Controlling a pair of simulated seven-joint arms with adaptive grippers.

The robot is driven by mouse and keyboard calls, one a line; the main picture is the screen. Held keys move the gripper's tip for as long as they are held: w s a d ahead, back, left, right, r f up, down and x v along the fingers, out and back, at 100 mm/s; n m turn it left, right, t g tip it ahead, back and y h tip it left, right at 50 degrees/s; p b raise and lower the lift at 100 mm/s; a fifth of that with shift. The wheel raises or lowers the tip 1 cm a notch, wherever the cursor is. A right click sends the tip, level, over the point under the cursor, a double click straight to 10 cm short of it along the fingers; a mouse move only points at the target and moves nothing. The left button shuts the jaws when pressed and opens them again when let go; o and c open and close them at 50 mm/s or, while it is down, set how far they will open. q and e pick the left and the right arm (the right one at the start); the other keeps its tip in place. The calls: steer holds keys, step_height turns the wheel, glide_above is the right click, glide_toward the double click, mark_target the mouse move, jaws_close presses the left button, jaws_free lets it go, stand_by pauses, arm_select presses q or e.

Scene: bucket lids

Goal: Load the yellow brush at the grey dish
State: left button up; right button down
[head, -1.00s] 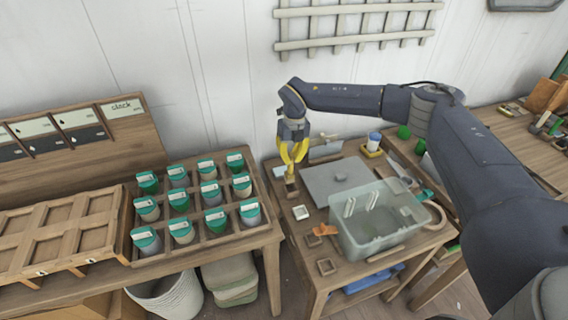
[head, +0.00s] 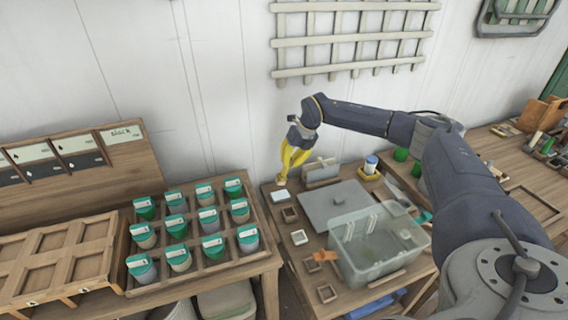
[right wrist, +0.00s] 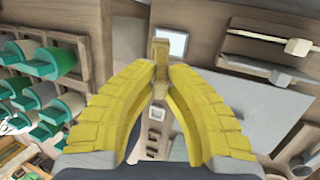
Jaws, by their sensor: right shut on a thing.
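My right gripper (head: 284,172) points down over the back left corner of the work table. It also shows in the right wrist view (right wrist: 160,84). Its yellow fingers are shut on a small ochre-yellow piece, seemingly the yellow brush (right wrist: 161,50); the fingers hide part of it, and its bristles are not clear. A small square pale grey dish (head: 279,197) lies just below the fingertips in the head view. A similar pale square (right wrist: 172,43) shows beside the brush in the wrist view. Contact between brush and dish cannot be told. My left gripper is not in view.
Other small square dishes, one brown (head: 290,214) and one white (head: 299,237), stand in front. A clear bin (head: 375,265) and a flat grey board (head: 338,204) lie to the right. A rack of green-lidded pots (head: 190,270) stands left. A white-and-blue bottle (head: 371,165) stands behind.

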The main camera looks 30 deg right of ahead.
steer(key=shift+f, duration=2.6)
steer(key=shift+f, duration=0.5)
steer(key=shift+r, duration=3.5)
steer(key=shift+a, duration=0.1)
